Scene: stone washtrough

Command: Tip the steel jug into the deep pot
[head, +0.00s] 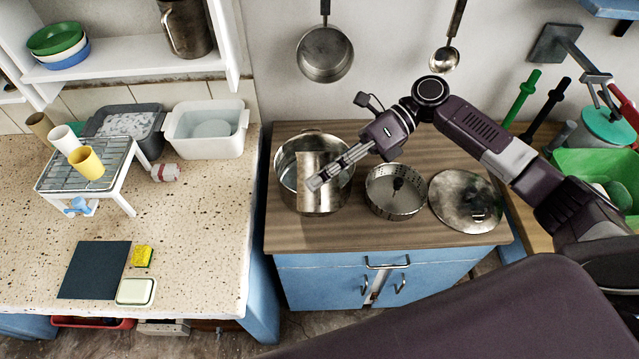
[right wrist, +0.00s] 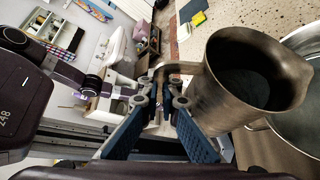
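The steel jug (head: 311,171) is brownish, worn metal and hangs over the deep pot (head: 285,188) on the wooden counter. Its plain side faces the head camera and its mouth does not show there, so it looks tilted. In the right wrist view the jug (right wrist: 213,95) shows its round mouth with a dark inside, and the pot's rim (right wrist: 300,45) is close beside it. I cannot see what is in the jug. My right gripper (head: 316,183) is shut on the jug's handle; its fingers (right wrist: 165,95) also show in the right wrist view. My left gripper is not in view.
A steel colander (head: 393,205) and a round lid (head: 466,202) lie right of the pot. A pan (head: 325,54) and a ladle (head: 445,59) hang on the wall behind. A speckled counter (head: 200,225) with a rack (head: 70,175) and basins stands left, across a gap.

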